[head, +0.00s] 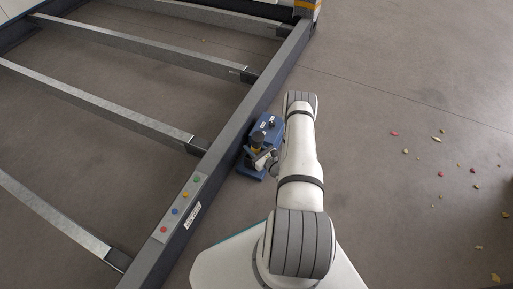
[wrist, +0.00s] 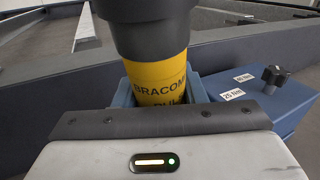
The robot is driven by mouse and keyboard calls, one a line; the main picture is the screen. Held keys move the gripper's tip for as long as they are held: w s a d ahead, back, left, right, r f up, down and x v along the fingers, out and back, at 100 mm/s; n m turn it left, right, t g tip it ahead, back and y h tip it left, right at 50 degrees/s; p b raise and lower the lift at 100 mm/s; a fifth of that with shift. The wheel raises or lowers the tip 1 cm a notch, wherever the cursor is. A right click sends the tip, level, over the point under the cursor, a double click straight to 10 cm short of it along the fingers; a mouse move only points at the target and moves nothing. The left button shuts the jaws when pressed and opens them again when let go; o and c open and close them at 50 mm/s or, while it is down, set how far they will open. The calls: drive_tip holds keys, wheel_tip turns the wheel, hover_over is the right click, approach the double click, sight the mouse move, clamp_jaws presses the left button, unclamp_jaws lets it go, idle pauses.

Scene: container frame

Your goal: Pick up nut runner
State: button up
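The nut runner (wrist: 158,76) is upright in the wrist view, with a black upper part and a yellow body with dark lettering. Its lower end sits in a blue holder (wrist: 205,90). In the head view the nut runner (head: 257,139) is small, beside the blue holder block (head: 268,124). My gripper (head: 264,160) is close against the near side of the tool in the head view. In the wrist view its white housing and dark front bar are right in front of the yellow body. The fingers are hidden, so I cannot tell whether they grip.
The blue block carries white torque labels (wrist: 232,95) and a black knob (wrist: 275,78). A dark frame beam (head: 225,150) with coloured buttons (head: 180,205) runs alongside on the left. Small coloured bits (head: 405,151) lie on the floor at right, which is otherwise open.

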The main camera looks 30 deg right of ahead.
clamp_jaws()
drive_tip(key=shift+r, duration=0.1)
